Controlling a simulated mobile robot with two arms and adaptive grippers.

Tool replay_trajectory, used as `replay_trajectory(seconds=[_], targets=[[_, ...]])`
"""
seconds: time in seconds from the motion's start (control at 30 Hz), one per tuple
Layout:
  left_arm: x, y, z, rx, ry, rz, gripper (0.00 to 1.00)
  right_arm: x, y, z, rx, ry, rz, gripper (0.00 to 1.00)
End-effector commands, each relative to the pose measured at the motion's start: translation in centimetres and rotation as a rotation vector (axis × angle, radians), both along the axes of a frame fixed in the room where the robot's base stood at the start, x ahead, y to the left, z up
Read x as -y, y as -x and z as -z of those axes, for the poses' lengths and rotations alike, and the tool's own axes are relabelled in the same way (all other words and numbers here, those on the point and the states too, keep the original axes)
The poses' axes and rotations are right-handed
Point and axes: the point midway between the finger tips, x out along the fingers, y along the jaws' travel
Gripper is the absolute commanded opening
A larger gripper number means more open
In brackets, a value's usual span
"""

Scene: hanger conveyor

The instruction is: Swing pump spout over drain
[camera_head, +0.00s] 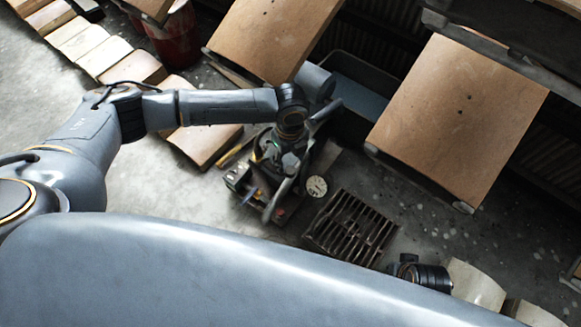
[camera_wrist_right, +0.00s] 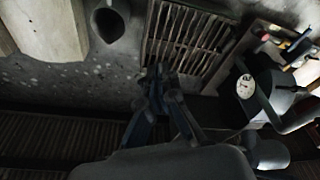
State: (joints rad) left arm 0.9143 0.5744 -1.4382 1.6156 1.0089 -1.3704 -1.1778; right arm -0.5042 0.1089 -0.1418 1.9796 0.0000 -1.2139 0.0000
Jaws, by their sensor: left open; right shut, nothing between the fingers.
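The pump (camera_head: 262,185) stands on the concrete floor near the middle of the head view, with a round white gauge (camera_head: 316,186) on its right side. The gauge also shows in the right wrist view (camera_wrist_right: 245,87). My left gripper (camera_head: 284,168) is open over the pump and overlaps it; I cannot tell whether it touches. The spout is hard to make out among the grey parts there. The drain, a rusty slotted grate (camera_head: 350,228), lies right of and below the pump. In the right wrist view, my right gripper (camera_wrist_right: 158,72) is shut and empty, its tips overlapping the grate (camera_wrist_right: 185,35).
Large tan panels (camera_head: 460,115) stand behind and right of the pump. A dark grey bin (camera_head: 350,85) sits between them. A red bucket (camera_head: 176,38) and a row of pale blocks (camera_head: 88,45) are at the upper left.

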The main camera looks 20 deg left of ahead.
Motion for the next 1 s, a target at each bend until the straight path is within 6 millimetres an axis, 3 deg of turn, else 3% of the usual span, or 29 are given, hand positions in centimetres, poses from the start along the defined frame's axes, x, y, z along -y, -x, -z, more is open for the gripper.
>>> replay_trajectory(seconds=[0.1,0.3,0.7,0.97,1.0], targets=[[0.0,0.1,2.3,-0.002,0.0,-0.002,0.52,0.0,-0.1,-1.7,0.012,-0.001,0.002,0.0],[0.1,0.0,4.5,0.0,0.001,-0.001,0.52,0.1,-0.1,-4.2,0.024,-0.001,0.003,0.0],[0.1,0.0,5.1,0.002,0.001,-0.001,0.52,0.1,0.1,-5.2,0.025,-0.001,0.004,0.0],[0.1,0.0,5.1,0.001,0.002,-0.001,0.01,0.2,0.1,-5.2,0.025,-0.001,0.005,0.0],[0.1,0.0,5.1,0.001,0.002,-0.001,0.0,0.2,0.1,-5.2,0.026,0.0,0.006,0.0]])
